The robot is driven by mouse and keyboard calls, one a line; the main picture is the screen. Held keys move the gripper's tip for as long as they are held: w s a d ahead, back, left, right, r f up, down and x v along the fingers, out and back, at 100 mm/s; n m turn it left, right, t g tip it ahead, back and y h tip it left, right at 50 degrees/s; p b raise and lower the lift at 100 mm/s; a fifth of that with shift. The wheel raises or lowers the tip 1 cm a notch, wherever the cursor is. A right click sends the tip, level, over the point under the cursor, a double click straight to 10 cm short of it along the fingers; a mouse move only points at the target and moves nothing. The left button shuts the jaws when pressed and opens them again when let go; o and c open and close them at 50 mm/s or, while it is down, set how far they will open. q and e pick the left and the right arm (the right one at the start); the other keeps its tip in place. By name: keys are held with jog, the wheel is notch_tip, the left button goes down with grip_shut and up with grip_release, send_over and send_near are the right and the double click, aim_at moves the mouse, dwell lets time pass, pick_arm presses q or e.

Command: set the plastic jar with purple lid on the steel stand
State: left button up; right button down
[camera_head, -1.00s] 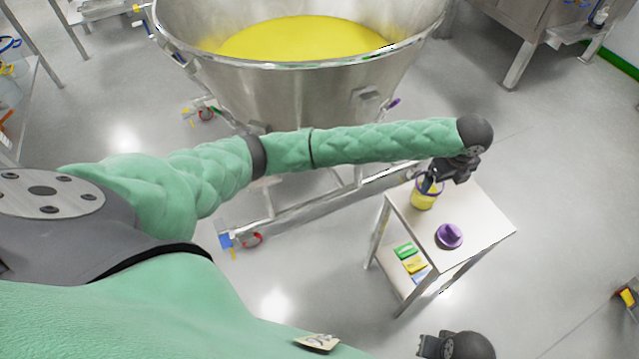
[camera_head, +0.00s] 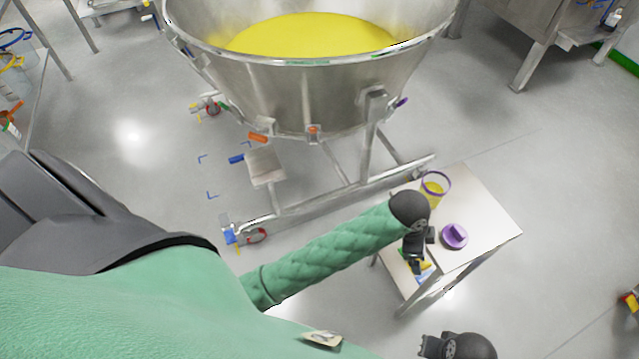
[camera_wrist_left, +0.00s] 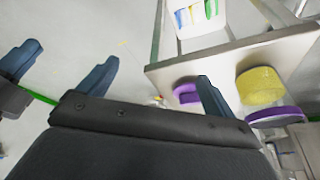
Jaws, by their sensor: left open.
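The plastic jar (camera_head: 434,192), with yellow contents and a purple rim, stands upright and uncovered at the far left corner of the small stand (camera_head: 490,215). The purple lid (camera_head: 454,237) lies apart from it on the same pale top. In the left wrist view the jar (camera_wrist_left: 260,86) and the lid (camera_wrist_left: 186,92) show beyond the fingers. My left gripper (camera_head: 417,250) is open and empty, at the stand's left edge, left of the lid and nearer than the jar. My right gripper (camera_head: 430,346) is at the bottom edge; its fingers are unclear.
A large steel bowl (camera_head: 300,95) of yellow material stands on a wheeled frame behind the stand. Green, yellow and blue items lie on the stand's lower shelf; they also show in the left wrist view (camera_wrist_left: 196,15). The stand's right part is clear.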

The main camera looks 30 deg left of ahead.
pick_arm(q)
jog(key=s+a+f+n+y, duration=0.1)
jog(key=s+a+f+n, duration=0.2)
jog(key=s+a+n, duration=0.3)
jog(key=s+a+f+n+y, duration=0.1)
jog(key=s+a+f+n, duration=0.2)
jog(key=s+a, duration=0.9)
jog(key=s+n, duration=0.1)
jog(key=n, duration=0.2)
jog(key=shift+f, duration=0.35)
